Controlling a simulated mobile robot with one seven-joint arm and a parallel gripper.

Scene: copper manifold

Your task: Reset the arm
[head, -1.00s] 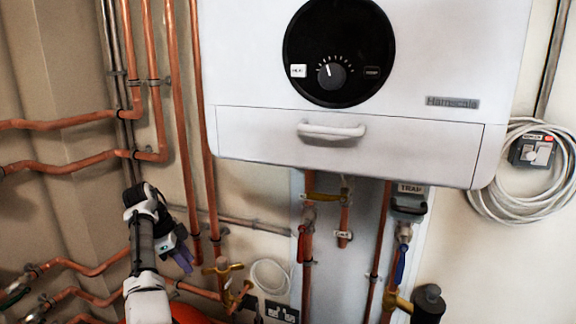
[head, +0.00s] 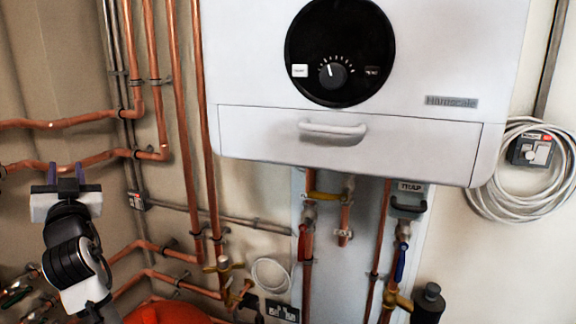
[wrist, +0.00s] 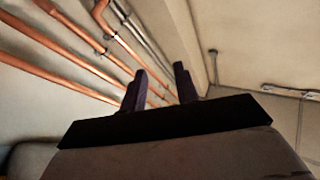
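My gripper (head: 66,172) is at the left of the head view, raised and pointing up, in front of the copper pipes on the left wall. In the wrist view, the two dark purple fingers of my gripper (wrist: 160,88) stand apart with a clear gap between them. Nothing is held between them. Copper pipes and the ceiling show beyond the fingers in the wrist view.
A white boiler (head: 250,145) with a black dial panel hangs right of my arm. Copper pipes (head: 180,110) run up the wall between them. A coiled white cable (head: 490,195) hangs at the right. An orange-red rounded thing (head: 165,312) shows at the bottom edge.

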